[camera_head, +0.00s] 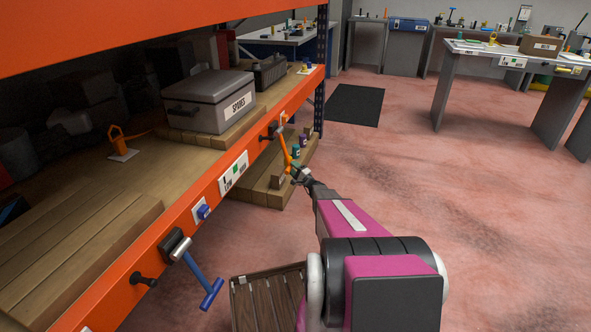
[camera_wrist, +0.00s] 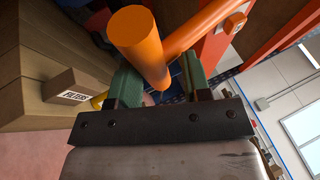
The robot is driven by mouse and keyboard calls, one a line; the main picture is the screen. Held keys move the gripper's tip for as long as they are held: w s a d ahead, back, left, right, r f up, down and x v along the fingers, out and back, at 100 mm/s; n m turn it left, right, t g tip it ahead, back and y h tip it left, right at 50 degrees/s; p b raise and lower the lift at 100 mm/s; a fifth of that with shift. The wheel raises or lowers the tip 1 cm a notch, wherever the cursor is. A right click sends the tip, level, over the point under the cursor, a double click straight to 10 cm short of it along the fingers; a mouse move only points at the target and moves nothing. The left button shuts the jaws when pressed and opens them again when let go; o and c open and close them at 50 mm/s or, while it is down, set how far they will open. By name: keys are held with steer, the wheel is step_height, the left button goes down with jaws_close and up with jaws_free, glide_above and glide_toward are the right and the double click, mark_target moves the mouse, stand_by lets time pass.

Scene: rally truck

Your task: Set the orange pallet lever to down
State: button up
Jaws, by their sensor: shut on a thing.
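The orange pallet lever (camera_head: 286,152) is mounted on the orange front beam of the rack, towards its far end. Its shaft slopes downward and outward from the pivot to my gripper (camera_head: 299,175). In the wrist view the lever's thick orange handle (camera_wrist: 140,40) lies between the green fingers of my gripper (camera_wrist: 158,82), with the shaft running off to the upper right. The gripper is shut on the handle. The lever's pivot is small and partly unclear in the head view.
A blue T-handled lever (camera_head: 203,281) hangs from the near part of the beam (camera_head: 120,262). A grey SPARES case (camera_head: 208,100) stands on the shelf. Below the beam are wooden pallets (camera_head: 257,196) with boxes. The red floor to the right (camera_head: 440,230) is clear, with workbenches beyond.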

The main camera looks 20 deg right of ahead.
steer(key=shift+w+a+f, duration=0.15)
steer(key=shift+w+a, duration=0.6)
steer(key=shift+w, duration=0.25)
steer(key=o, duration=0.9)
steer(key=shift+o, duration=0.6)
steer(key=shift+w+a, duration=0.1)
steer(key=shift+w, duration=0.1)
steer(key=shift+o, duration=0.4)
steer(key=v, duration=1.2)
steer(key=shift+s+d+r, duration=0.3)
steer(key=shift+c, duration=0.4)
